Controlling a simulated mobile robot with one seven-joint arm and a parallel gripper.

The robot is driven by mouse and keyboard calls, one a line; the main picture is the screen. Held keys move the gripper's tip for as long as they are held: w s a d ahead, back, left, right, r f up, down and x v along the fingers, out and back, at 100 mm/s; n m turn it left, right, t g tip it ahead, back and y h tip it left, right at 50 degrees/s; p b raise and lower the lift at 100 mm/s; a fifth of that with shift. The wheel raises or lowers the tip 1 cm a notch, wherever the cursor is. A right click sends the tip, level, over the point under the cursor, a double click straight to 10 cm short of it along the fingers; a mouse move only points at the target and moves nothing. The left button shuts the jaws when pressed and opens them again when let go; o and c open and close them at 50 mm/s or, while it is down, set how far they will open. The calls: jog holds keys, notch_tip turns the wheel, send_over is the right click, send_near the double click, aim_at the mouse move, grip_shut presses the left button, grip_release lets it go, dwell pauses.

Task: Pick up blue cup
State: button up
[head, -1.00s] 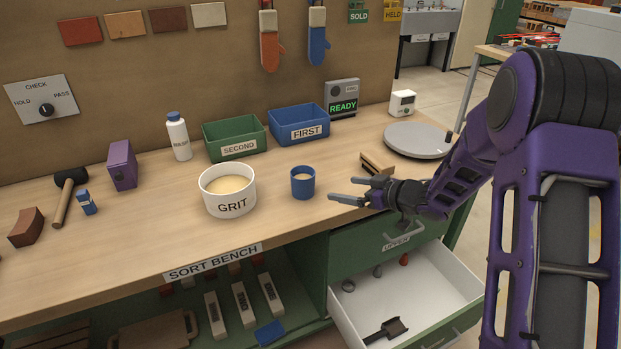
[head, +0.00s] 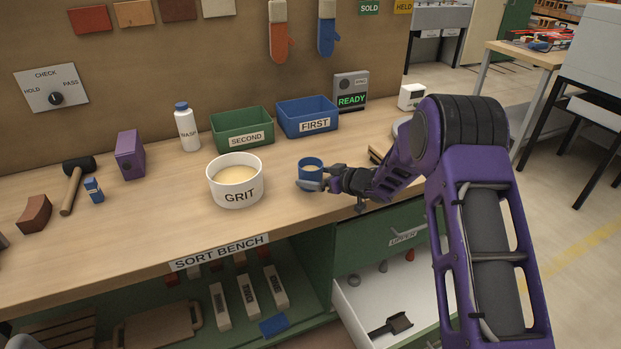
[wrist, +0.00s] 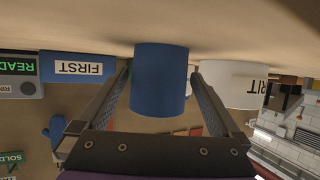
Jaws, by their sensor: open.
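The blue cup (head: 311,168) stands upright on the bench, with tan contents showing inside its rim. My gripper (head: 312,183) is at the cup, reaching in from the right. In the wrist view, which is upside down, the blue cup (wrist: 160,78) sits between the two fingers of my gripper (wrist: 160,82). The fingers are open, one on each side of the cup, with a narrow gap visible beside it. The cup's lower part is partly hidden by a finger in the head view.
A white GRIT bowl (head: 236,192) stands just left of the cup. The green SECOND bin (head: 243,140) and blue FIRST bin (head: 315,124) are behind. An open white drawer (head: 375,310) juts out below the bench.

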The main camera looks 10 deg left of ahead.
jog(key=shift+x, duration=1.15)
jog(key=c, duration=1.5)
jog(key=shift+r, duration=0.1)
notch_tip(320, 180, up, 10)
jog(key=shift+f+p, duration=0.1)
jog(key=shift+p, duration=0.75)
